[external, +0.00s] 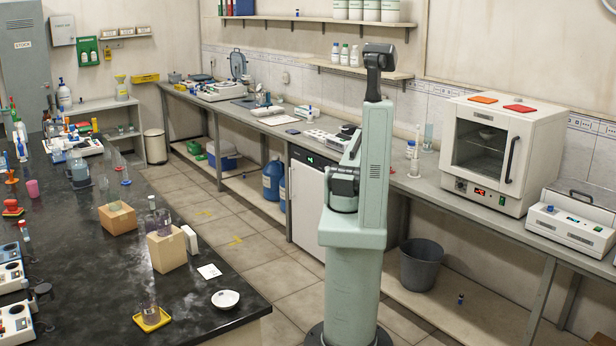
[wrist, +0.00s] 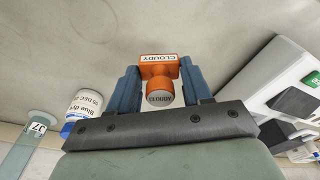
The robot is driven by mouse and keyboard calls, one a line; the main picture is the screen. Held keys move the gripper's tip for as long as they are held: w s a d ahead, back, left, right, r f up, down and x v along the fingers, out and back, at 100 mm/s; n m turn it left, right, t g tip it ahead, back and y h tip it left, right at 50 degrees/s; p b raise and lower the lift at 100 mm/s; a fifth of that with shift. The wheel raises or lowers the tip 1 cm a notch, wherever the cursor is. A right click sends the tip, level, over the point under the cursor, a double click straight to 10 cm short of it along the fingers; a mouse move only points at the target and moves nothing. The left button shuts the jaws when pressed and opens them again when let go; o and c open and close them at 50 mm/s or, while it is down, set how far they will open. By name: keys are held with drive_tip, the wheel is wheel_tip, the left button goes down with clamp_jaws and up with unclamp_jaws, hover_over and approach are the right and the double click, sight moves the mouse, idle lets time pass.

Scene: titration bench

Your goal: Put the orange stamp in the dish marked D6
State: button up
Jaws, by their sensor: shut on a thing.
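The orange stamp (wrist: 157,68) is between the blue fingers of my gripper (wrist: 160,80) in the wrist view. The gripper is shut on it. In the external view my arm stands in front of the back bench and hides the gripper and stamp. No dish with a readable D6 mark shows in either view. A white tray with round spots (external: 322,138) lies on the back bench beside my arm, too small to read.
A white oven (external: 500,150) stands on the back bench. A white bowl (external: 226,299) sits on the black bench.

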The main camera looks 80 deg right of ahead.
drive_tip(key=s+a+r+m, duration=0.1)
drive_tip(key=s+a+m, duration=0.1)
drive_tip(key=s, duration=0.7)
drive_tip(key=s+a+r+m, duration=0.2)
drive_tip(key=s+a, duration=0.2)
drive_tip(key=s, duration=0.6)
drive_tip(key=shift+r+g, duration=0.2)
drive_tip(key=shift+g, duration=0.1)
drive_tip(key=shift+f, duration=4.9)
drive_tip(key=shift+f, duration=0.1)
drive_tip(key=o, duration=1.1)
drive_tip(key=shift+o, duration=0.2)
drive_tip(key=shift+o, duration=0.2)
wheel_tip(320, 180, up, 12)
drive_tip(key=a, duration=0.1)
drive_tip(key=shift+w, duration=0.45)
